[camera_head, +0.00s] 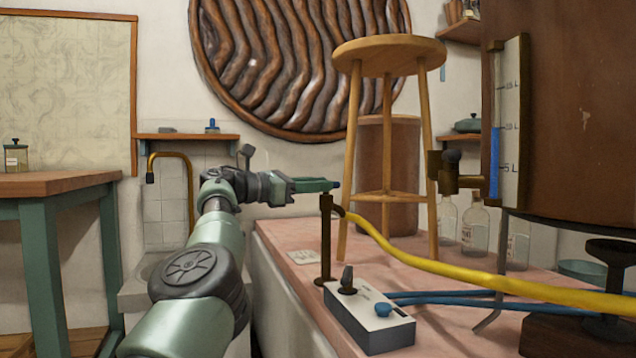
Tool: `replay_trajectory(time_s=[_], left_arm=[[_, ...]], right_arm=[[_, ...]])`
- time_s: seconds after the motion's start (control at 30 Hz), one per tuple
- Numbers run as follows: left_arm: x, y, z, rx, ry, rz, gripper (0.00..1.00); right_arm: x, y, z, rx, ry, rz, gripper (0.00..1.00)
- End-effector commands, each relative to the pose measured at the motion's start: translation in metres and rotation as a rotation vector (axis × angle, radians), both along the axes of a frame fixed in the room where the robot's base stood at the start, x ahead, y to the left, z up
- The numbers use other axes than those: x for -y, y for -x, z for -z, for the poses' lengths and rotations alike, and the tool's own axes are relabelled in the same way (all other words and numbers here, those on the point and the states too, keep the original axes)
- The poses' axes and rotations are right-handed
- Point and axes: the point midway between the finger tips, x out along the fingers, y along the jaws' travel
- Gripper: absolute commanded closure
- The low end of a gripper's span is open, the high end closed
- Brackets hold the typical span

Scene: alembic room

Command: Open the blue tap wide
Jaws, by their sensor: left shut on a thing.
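A blue knob (383,310), which looks like the blue tap, sits on top of a white control box (368,325) on the pink top. A black knob (347,280) stands beside it on the same box. My left gripper (332,185) is well above and left of the blue knob, apart from it. It is shut on a small dark thing at its tips, too small to identify. Its tips overlap the top of a brown post (326,240) in the picture; I cannot tell if they touch. My right gripper is not in view.
A yellow hose (440,265) runs from near the post to the right edge. Blue tubes (460,297) run right from behind the box. A wooden stool (388,55) stands behind. A brown tank (575,110) with a brass valve (450,172) fills the right.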

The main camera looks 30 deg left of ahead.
Motion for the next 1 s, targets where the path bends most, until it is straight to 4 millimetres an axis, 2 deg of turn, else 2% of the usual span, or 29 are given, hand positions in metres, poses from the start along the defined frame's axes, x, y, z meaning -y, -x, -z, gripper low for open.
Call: replay_trajectory(time_s=[0.17,0.2,0.27,0.67,1.0], left_arm=[[0.001,-0.001,0.005,-0.008,-0.004,0.003,1.00],[0.001,-0.001,0.005,-0.009,-0.005,0.003,0.77],[0.001,-0.001,0.004,-0.008,-0.004,0.002,0.61],[-0.002,0.003,0.001,-0.003,-0.002,-0.002,0.61],[-0.030,0.044,0.000,-0.003,-0.001,-0.002,0.61]], right_arm=[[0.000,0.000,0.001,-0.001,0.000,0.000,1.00],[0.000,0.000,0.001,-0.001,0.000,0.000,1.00],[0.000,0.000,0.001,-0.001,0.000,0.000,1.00],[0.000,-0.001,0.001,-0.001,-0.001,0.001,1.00],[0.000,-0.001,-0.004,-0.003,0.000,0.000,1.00]])
